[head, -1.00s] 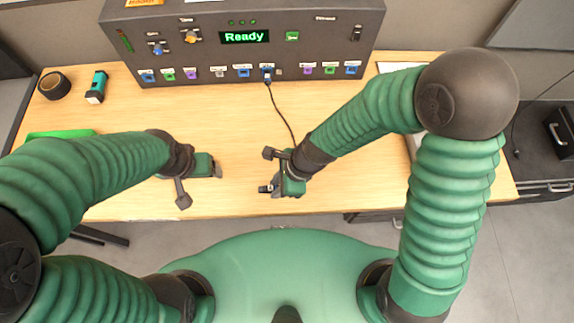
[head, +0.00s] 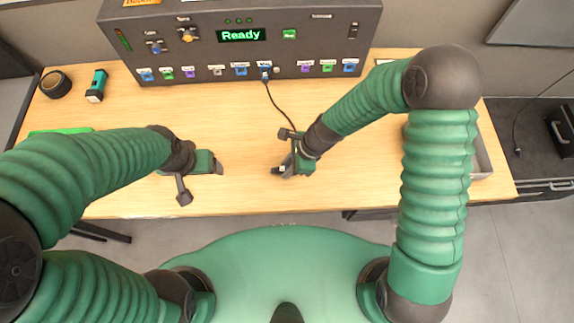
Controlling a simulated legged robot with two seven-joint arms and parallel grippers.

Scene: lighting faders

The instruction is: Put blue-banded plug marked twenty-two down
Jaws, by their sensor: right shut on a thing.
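My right gripper (head: 280,170) is shut on a small dark thing, low over the front middle of the table. The thing is mostly hidden by the jaws, and no blue band or number can be read on it. A black cable (head: 272,97) runs from a blue-and-white connector (head: 265,73) at the console front down to this gripper, so the held thing looks like the plug on its end. My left gripper (head: 218,164) is over the table to the left, apart from the cable. Its jaw opening cannot be made out.
The dark console (head: 245,55) with a "Ready" display and a row of coloured sockets stands along the back. A black tape roll (head: 56,84) and a teal device (head: 97,86) lie at left. A grey tray (head: 482,160) is at right, partly behind my arm. The wooden table (head: 240,120) is clear in the middle.

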